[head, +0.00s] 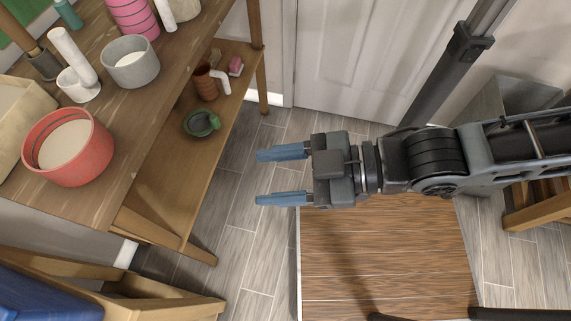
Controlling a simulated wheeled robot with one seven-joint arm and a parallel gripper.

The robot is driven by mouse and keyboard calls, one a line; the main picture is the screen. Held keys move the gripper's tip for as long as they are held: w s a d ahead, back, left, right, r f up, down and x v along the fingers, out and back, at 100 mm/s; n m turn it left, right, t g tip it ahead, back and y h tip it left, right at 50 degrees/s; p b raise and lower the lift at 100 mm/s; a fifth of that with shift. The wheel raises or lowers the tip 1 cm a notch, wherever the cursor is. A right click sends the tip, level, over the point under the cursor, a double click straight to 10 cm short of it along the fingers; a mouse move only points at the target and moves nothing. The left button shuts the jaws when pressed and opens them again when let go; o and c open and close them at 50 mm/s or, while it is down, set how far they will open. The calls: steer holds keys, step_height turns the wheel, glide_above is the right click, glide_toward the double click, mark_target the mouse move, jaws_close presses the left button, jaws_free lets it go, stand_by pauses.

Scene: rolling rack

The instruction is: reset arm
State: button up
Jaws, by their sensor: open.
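My gripper (281,175) is in the middle of the head view, with its two blue fingers pointing left. The fingers are apart and nothing is between them. My arm reaches in from the right edge. The gripper is to the right of the wooden rack (150,95) and apart from it. Grey plank floor shows behind the fingers.
The rack's top holds a red bowl (68,145), a grey bowl (130,62) and a pink striped vase (131,16). Its lower shelf holds a brown cup (206,83) and a green dish (200,122). A white door (365,55) stands behind. A blue object (45,293) is at lower left.

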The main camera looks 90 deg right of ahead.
steer(key=shift+s+r+m, duration=0.6)
steer(key=shift+s+m, duration=0.05)
steer(key=shift+m, duration=0.25)
stand_by(0.6)
